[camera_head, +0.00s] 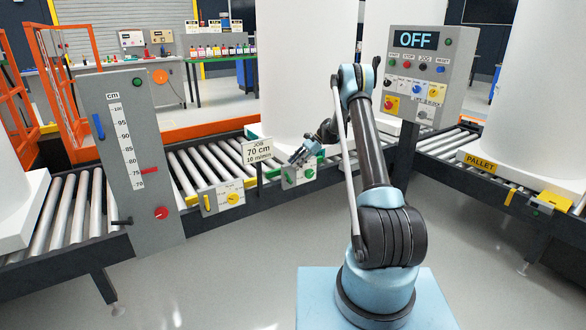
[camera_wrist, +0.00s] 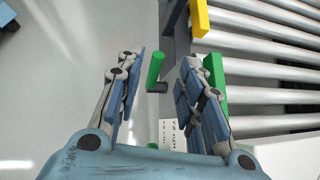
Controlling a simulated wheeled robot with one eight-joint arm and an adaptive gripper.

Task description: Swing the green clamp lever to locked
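The green clamp lever (camera_wrist: 156,68) shows in the wrist view as a short green bar on a dark pivot. It appears between my gripper's fingertips (camera_wrist: 163,76), with visible gaps on both sides, so I see no contact. My gripper is open and empty. In the head view my gripper (camera_head: 304,154) is just above the grey clamp panel (camera_head: 298,175) on the conveyor's front side. Green parts show on that panel, but the lever's exact angle is too small to tell there. A white label (camera_wrist: 170,134) lies below the lever in the wrist view.
A job sign reading 70 cm (camera_head: 257,150) stands left of the clamp panel. A yellow-lever panel (camera_head: 222,198) and a tall cm scale post (camera_head: 130,150) stand farther left. A control box reading OFF (camera_head: 416,40) is at right. White tanks stand behind; the front floor is clear.

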